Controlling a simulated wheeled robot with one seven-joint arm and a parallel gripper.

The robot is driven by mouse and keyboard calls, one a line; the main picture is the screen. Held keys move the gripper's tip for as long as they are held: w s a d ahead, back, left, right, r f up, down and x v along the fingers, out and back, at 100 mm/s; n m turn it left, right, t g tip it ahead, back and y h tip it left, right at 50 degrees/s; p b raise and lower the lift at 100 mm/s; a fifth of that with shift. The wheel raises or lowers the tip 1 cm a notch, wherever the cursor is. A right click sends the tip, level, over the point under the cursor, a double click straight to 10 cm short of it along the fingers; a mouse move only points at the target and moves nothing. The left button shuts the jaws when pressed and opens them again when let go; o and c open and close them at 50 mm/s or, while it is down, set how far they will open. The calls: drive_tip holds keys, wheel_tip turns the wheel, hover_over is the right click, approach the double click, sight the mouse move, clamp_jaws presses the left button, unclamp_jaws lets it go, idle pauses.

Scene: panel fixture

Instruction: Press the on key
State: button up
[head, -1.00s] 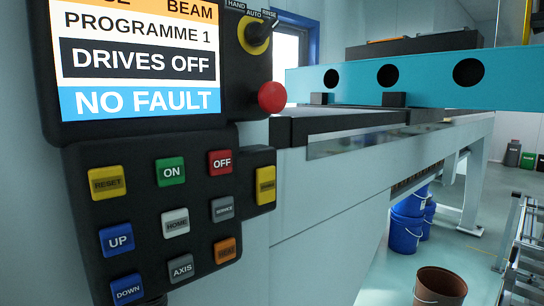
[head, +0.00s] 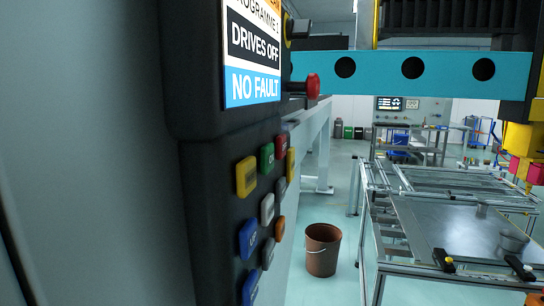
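The control panel (head: 205,160) stands close on the left in the head view and is seen at a steep angle. Its green on key (head: 267,158) is in the top row, between the yellow reset key (head: 246,176) and the red off key (head: 281,146). The key labels are hard to read from this angle. The screen (head: 252,60) above the keys reads DRIVES OFF and NO FAULT. My gripper is not in view.
A red mushroom button (head: 312,87) sticks out from the panel's right side. A teal beam (head: 440,72) crosses behind. A brown bucket (head: 322,250) stands on the floor, and a metal-topped frame table (head: 450,228) is at right. Floor between them is clear.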

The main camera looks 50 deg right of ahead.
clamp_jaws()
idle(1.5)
